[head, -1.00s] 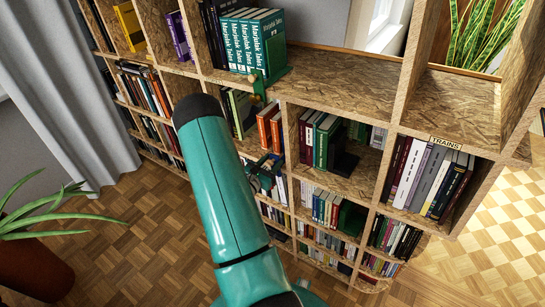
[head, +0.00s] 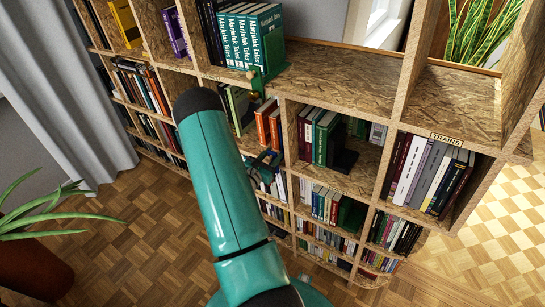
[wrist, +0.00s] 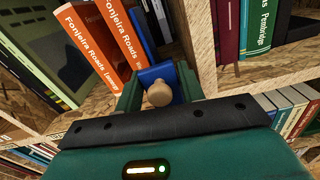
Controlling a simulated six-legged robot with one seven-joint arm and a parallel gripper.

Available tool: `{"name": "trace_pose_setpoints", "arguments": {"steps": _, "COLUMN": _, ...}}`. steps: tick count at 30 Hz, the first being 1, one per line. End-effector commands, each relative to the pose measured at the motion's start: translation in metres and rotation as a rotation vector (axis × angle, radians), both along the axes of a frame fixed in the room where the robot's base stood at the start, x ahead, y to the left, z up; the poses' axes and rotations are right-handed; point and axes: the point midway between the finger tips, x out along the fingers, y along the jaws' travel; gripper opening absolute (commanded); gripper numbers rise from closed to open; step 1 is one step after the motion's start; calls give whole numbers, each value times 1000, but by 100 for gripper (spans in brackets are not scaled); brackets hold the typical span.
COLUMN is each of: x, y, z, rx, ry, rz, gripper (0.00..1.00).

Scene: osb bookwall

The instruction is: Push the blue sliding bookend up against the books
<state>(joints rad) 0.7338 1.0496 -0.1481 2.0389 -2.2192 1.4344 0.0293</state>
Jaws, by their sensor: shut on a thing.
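The blue sliding bookend (wrist: 158,72) stands on an OSB shelf in the wrist view, just right of two orange books (wrist: 98,40) titled "Fonjeira Roads". Its upright shows behind the right-hand orange book; I cannot tell whether they touch. A round wooden knob (wrist: 159,94) sticks out of its front. My gripper (wrist: 157,84) has its dark green fingers on either side of the knob and blue base, shut on the bookend. In the head view the orange books (head: 267,122) show in the middle bay, with my gripper (head: 264,163) just below; the bookend is mostly hidden there.
An OSB divider (wrist: 192,45) rises close to the right of my gripper. A green book (wrist: 30,60) leans left of the orange ones. A green bookend (head: 266,78) stands above. A potted plant (head: 50,225) and curtain (head: 60,90) are left; floor is clear.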

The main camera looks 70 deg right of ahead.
Motion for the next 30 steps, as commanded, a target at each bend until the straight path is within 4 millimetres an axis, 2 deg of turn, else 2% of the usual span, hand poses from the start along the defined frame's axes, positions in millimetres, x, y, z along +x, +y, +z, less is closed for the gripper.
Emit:
{"name": "trace_pose_setpoints", "arguments": {"steps": 5, "x": 31, "y": -6, "z": -4, "rx": -1, "ry": -3, "rz": 4, "gripper": 0}}
{"name": "trace_pose_setpoints", "arguments": {"steps": 12, "x": 96, "y": -16, "z": -12, "rx": -3, "ry": -6, "rz": 5, "gripper": 0}}
{"name": "trace_pose_setpoints", "arguments": {"steps": 16, "x": 120, "y": -21, "z": -14, "rx": -3, "ry": -6, "rz": 1, "gripper": 0}}
{"name": "trace_pose_setpoints", "arguments": {"steps": 21, "x": 130, "y": -23, "z": -16, "rx": 1, "ry": -5, "rz": -1, "gripper": 0}}
{"name": "trace_pose_setpoints", "arguments": {"steps": 29, "x": 130, "y": -23, "z": -16, "rx": 1, "ry": -5, "rz": -2, "gripper": 0}}
{"name": "trace_pose_setpoints", "arguments": {"steps": 30, "x": 130, "y": -23, "z": -16, "rx": 1, "ry": -5, "rz": -2, "gripper": 43}}
